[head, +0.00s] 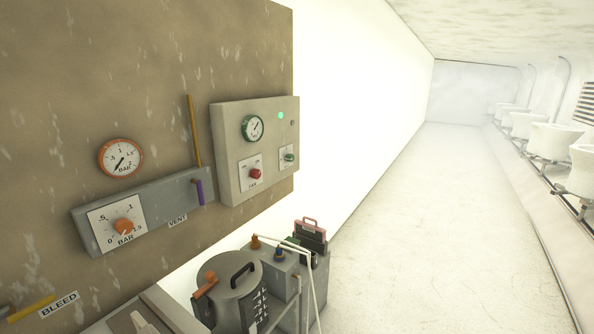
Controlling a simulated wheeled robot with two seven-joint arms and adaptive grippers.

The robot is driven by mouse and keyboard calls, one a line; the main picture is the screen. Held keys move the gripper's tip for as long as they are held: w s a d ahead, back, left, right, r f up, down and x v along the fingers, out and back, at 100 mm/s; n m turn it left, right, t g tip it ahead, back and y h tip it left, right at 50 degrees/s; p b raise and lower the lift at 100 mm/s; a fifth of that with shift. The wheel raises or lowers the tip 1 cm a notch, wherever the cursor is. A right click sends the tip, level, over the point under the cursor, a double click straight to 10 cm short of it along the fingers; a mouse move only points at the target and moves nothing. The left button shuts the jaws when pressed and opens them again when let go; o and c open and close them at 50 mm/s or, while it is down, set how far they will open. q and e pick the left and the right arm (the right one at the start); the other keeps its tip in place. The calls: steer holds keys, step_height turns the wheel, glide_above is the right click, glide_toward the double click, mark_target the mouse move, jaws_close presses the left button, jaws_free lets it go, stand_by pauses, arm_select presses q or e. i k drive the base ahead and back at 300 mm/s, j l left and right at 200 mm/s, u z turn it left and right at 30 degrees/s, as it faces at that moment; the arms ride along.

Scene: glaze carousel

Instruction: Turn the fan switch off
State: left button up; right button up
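A grey control box (228,180) is mounted at the right end of the brown wall panel. On it a red knob (256,174) sits on a white plate with small lettering that may read FAN. A smaller green knob (289,157) on another white plate is to its right; its lettering is too small to read. A green lamp (281,115) is lit above, beside a small dark lamp (292,123). The knobs' exact settings are hard to tell. Neither of my grippers shows in the head view, and nothing touches the box.
A green-rimmed gauge (252,128) is on the box. To the left are an orange gauge (121,157), an orange BAR knob (124,226) and a purple-ended lever (200,192) near VENT. A lidded grey pot (229,285) stands below. Open floor (430,220) lies right.

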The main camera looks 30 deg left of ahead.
mark_target(255, 173)
steer(key=i+l+z, duration=0.1)
steer(key=i+z, duration=0.3)
steer(key=i, duration=0.4)
steer(key=i+l+u, duration=0.25)
steer(key=i, duration=0.55)
steer(key=i+u, duration=0.3)
steer(key=u, duration=0.15)
steer(key=i+l+u, duration=0.25)
steer(key=u, duration=0.2)
steer(key=i+l+u, duration=0.25)
steer(key=u, duration=0.2)
steer(key=i+l+u, duration=0.2)
steer(key=l+u, duration=0.2)
steer(key=i+l+u, duration=0.15)
steer(key=l+u, duration=0.65)
steer(key=l, duration=0.2)
steer(key=i, duration=0.05)
